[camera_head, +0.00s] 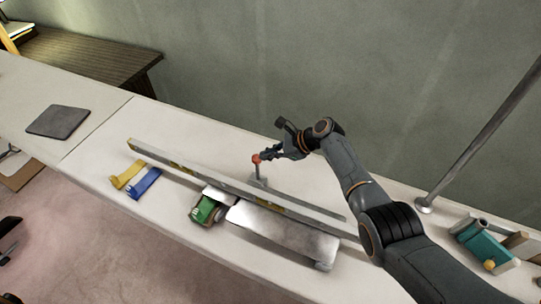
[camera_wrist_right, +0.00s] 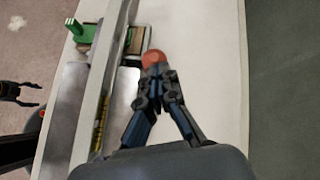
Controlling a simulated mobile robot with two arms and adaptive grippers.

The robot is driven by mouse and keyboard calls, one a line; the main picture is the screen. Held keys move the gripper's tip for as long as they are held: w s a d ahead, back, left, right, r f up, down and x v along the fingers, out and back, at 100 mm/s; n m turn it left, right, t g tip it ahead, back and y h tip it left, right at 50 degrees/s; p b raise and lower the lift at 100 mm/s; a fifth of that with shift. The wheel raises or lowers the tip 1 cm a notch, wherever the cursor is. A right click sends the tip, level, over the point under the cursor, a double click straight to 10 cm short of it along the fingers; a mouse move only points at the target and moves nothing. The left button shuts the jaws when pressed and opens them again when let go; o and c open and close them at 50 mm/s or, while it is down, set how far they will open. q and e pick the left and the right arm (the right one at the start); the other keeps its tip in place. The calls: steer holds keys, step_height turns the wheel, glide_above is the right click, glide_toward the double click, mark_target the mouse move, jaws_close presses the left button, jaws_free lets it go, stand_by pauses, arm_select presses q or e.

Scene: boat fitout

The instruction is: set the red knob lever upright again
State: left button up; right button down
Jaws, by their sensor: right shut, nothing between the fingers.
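The red knob (camera_head: 256,158) tops a thin grey lever that stands close to upright from a small base (camera_head: 258,181) on the white counter, behind the long level. My right gripper (camera_head: 264,155) is shut and empty, its tips right at the knob's right side. In the right wrist view the red knob (camera_wrist_right: 153,58) shows just beyond the closed fingertips (camera_wrist_right: 155,70); the lever below is hidden there. Contact is hard to tell. My left gripper (camera_wrist_right: 38,94) shows at the left edge of the right wrist view, its fingers apart and empty, away from the lever.
A long spirit level (camera_head: 225,180) lies along the counter. In front are a silver plate (camera_head: 280,235), a green item (camera_head: 205,211), and yellow (camera_head: 127,175) and blue (camera_head: 144,183) pieces. A metal pole (camera_head: 480,140) stands at right, near a teal item (camera_head: 484,243). The wall is behind.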

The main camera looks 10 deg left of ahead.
arm_select(q)
steer(key=shift+s, duration=0.15)
arm_select(e)
steer(key=shift+a, duration=0.1)
steer(key=v, duration=1.2)
arm_select(q)
steer(key=shift+s, duration=0.1)
arm_select(e)
steer(key=shift+f, duration=0.15)
